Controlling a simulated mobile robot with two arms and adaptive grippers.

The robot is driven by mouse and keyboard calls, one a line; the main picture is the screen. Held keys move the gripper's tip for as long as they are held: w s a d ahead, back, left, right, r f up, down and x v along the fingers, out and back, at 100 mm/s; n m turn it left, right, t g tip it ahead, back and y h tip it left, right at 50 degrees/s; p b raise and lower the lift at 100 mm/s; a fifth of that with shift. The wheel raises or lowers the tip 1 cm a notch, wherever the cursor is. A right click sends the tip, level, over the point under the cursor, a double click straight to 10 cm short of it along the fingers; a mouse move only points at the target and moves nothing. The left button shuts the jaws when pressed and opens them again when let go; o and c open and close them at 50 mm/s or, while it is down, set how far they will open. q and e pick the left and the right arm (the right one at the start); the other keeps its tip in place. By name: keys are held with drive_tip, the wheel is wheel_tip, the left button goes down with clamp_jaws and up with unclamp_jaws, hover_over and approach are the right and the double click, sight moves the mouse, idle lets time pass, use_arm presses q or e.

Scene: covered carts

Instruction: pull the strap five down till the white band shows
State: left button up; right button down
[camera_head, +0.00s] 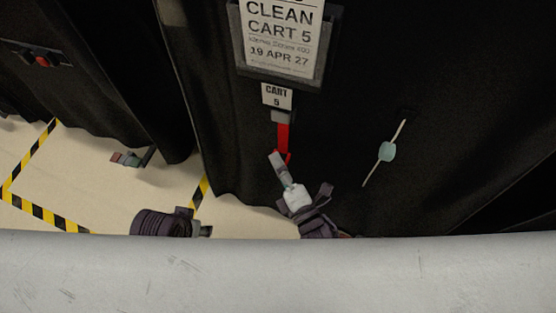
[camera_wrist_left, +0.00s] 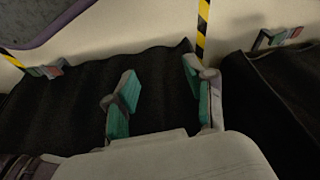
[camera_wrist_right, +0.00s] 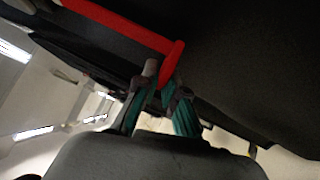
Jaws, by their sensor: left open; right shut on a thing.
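The red strap (camera_head: 283,138) hangs on the black cover below a small label reading CART 5 (camera_head: 277,96). A grey piece (camera_head: 281,117) sits at the strap's top; I see no clear white band. My right gripper (camera_head: 283,160) is shut on the strap's lower end. In the right wrist view the strap (camera_wrist_right: 120,25) runs in from the upper left, bends, and passes between the teal fingers (camera_wrist_right: 163,90). My left gripper (camera_wrist_left: 160,85) is open and empty above the floor and dark cloth. In the head view its arm shows at lower left, its fingers partly hidden.
A sign reading CLEAN CART 5 (camera_head: 282,38) hangs above the strap. A cord with a pale green tag (camera_head: 387,152) hangs to the right. Another covered cart with a red button (camera_head: 42,60) stands left. Pale floor with yellow-black tape (camera_head: 50,217) lies between.

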use_arm(q)
drive_tip(key=v, duration=0.3)
drive_tip(key=shift+r, duration=0.15)
use_arm(e)
wheel_tip(320, 180, down, 2)
drive_tip(key=shift+s, duration=0.1)
drive_tip(key=c, duration=1.2)
unclamp_jaws()
drive_tip(key=shift+c, duration=0.2)
drive_tip(key=shift+r, duration=0.15)
drive_tip(key=v, duration=1.2)
drive_tip(key=shift+d+r, duration=0.1)
